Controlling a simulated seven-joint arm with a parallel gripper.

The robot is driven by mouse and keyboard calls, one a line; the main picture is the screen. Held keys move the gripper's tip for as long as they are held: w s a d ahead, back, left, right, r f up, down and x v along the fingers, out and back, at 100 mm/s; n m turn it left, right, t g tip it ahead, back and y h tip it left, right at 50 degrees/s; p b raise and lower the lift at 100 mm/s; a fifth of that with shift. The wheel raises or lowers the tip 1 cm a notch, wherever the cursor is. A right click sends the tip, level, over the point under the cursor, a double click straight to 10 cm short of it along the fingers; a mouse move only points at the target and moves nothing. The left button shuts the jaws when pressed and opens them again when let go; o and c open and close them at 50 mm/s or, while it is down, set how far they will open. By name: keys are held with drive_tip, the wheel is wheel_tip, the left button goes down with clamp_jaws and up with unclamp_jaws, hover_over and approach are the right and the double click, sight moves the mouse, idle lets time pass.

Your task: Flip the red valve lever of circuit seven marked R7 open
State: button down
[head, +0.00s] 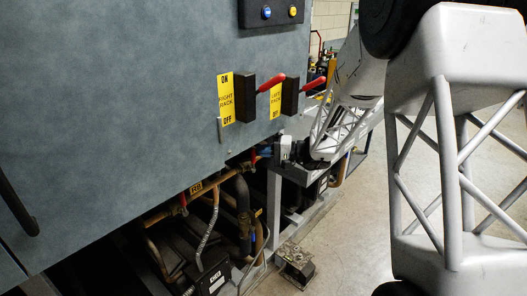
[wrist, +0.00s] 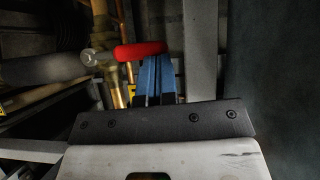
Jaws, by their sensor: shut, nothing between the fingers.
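In the wrist view a red valve lever (wrist: 140,50) lies across the picture, on a brass valve with a vertical copper and brass pipe (wrist: 107,45). My gripper (wrist: 155,68) has blue fingers, shut together and empty, with their tips right at the lever's right part; I cannot tell whether they touch. In the head view my gripper (head: 267,152) is under the right end of the blue-grey cabinet, beside a small red lever (head: 253,157). Another red lever (head: 183,199) is further left on the pipework. No R7 marking is readable.
The cabinet (head: 110,110) overhangs the pipes. Two red-handled rack switches (head: 271,83) (head: 312,84) stick out of its face. A grey frame post (head: 273,205) stands below my gripper. A grey upright (wrist: 200,50) is close right of the fingers. Open floor (head: 345,235) lies to the right.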

sight(253, 155)
drive_tip(key=shift+s+a+r+n, duration=0.15)
drive_tip(key=shift+s+a+n, duration=0.05)
drive_tip(key=shift+n, duration=0.1)
drive_tip(key=s+a+n+h, duration=0.1)
drive_tip(key=n, duration=0.1)
drive_tip(key=s+a+n+h, duration=0.2)
drive_tip(key=shift+t+h, duration=0.3)
drive_tip(key=s+a+f+n+t+h, duration=0.3)
drive_tip(key=f+n+h, duration=0.2)
drive_tip(key=shift+s+a+n, duration=0.3)
drive_tip(key=shift+s+a, duration=0.1)
idle(1.0)
drive_tip(key=shift+f, duration=0.15)
idle(0.5)
